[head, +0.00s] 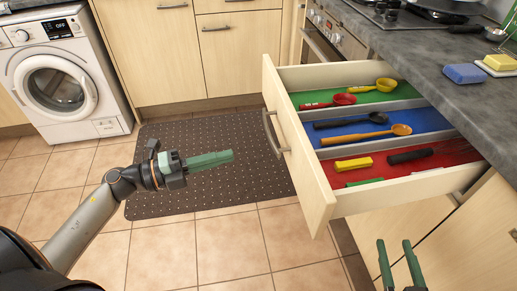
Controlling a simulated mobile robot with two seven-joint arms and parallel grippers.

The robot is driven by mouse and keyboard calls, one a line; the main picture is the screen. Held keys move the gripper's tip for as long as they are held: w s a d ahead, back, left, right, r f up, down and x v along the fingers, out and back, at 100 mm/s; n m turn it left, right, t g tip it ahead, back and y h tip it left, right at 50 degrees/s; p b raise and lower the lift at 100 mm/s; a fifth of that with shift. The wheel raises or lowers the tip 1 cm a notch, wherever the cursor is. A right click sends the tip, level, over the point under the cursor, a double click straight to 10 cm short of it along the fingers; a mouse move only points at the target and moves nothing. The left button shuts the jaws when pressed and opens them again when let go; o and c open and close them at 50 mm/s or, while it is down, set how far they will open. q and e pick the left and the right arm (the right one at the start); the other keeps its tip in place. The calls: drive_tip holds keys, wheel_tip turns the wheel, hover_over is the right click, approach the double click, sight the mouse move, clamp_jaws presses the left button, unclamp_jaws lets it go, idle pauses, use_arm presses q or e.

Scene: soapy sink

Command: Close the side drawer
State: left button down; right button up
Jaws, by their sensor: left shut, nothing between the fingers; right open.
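The side drawer (307,168) is pulled well out from the counter on the right. Its pale wooden front faces left and bears a curved grey handle (271,135). My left gripper (232,156) has green fingers, is shut and empty, and points right toward the drawer front. A gap of floor shows between its tips and the handle. My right gripper (396,246) is open at the bottom right, with its green fingers pointing up. It is in front of the lower cabinet, below the drawer's near side in the picture, and appears to touch nothing.
The drawer holds spoons and other utensils in green, blue and red compartments, including a yellow block (353,164). A blue sponge (464,73) lies on the grey countertop (417,61). A dark mat (218,188) covers the floor left of the drawer. A washing machine (62,82) stands back left.

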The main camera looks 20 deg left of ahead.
sight(271, 145)
use_arm(q)
drive_tip(key=x, duration=0.8)
drive_tip(key=shift+a, duration=0.1)
drive_tip(key=shift+w+d, duration=0.2)
use_arm(e)
drive_tip(key=shift+w+r+t, duration=0.1)
drive_tip(key=shift+r+t, duration=0.2)
drive_tip(key=shift+r, duration=0.4)
drive_tip(key=shift+r, duration=0.1)
